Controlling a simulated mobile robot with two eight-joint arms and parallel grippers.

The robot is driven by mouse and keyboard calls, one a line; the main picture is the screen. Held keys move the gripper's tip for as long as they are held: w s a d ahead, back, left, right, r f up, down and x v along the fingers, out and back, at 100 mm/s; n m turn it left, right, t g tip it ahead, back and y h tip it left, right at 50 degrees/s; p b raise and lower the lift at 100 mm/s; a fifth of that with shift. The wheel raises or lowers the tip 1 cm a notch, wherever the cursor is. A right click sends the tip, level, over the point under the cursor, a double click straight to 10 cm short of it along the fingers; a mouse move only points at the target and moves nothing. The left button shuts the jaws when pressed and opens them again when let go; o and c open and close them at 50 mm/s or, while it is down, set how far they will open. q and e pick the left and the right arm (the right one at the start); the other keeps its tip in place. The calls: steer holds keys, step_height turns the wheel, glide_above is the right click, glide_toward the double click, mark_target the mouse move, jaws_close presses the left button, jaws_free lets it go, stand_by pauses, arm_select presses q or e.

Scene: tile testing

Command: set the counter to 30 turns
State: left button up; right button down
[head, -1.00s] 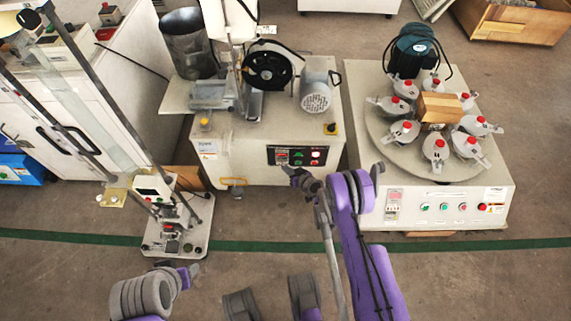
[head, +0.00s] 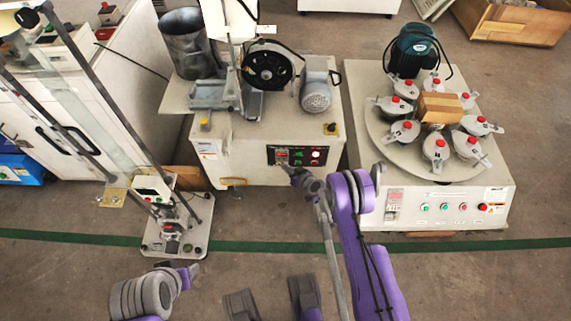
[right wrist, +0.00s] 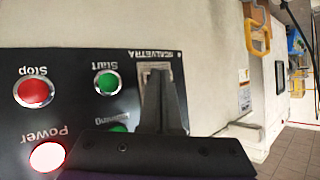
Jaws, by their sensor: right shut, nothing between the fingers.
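The counter (right wrist: 157,72) is a small pale window at the edge of a black control panel (right wrist: 60,105). In the head view, the counter (head: 281,152) is at the panel's left end, on the front of the middle machine. My right gripper (head: 285,167) is shut and empty, with its tips at the counter. In the right wrist view, the dark fingers (right wrist: 160,95) cover much of the counter, so its digits cannot be read; whether they touch it is unclear. At the lower left, the end of my left arm (head: 192,269) shows; its jaws cannot be made out.
Close to the counter are a green Start button (right wrist: 107,83), a red Stop button (right wrist: 34,91) and a lit Power button (right wrist: 47,156). A turntable machine (head: 440,205) with several pots stands at the right. A tall stand (head: 175,240) is at the left. Floor is free in front.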

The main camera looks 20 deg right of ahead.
steer(key=shift+s+a, duration=0.2)
steer(key=shift+s, duration=0.4)
steer(key=shift+s, duration=0.1)
arm_select(q)
steer(key=shift+f, duration=0.15)
arm_select(e)
steer(key=shift+s+a, duration=0.25)
steer(key=shift+s, duration=0.5)
steer(key=shift+s+a, duration=0.2)
steer(key=shift+s, duration=0.6)
steer(key=shift+s+a, duration=0.25)
steer(key=shift+s, duration=0.5)
stand_by(0.6)
